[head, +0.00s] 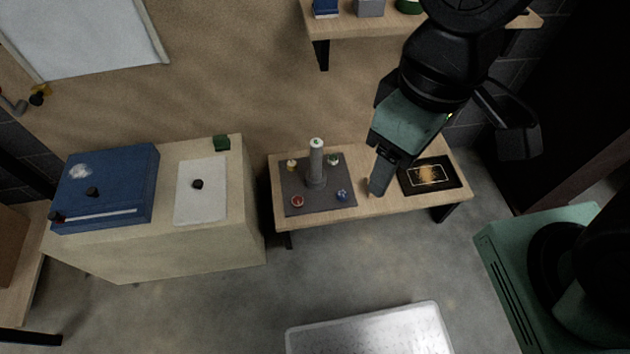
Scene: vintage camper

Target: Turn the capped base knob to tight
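A dark grey mat (294,181) lies on the low wooden table. A grey upright post (316,165) with a wide base and a pale, green-dotted top stands on it. Around the post are small round pieces: a red one (297,201), a blue one (341,195), a white-and-green one (333,160) and a cream one (292,165). I cannot tell which part is the capped base knob, or how it is turned. My gripper (377,192) points down to the right of the mat, apart from these pieces. Its finger gap is not clear.
The low table (395,202) also holds a black framed picture (430,175) right of my gripper. A cabinet (190,245) with a blue case (105,188) and a white sheet (201,190) stands left. A shelf (350,24) is above. A pale metal panel (370,330) is in front.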

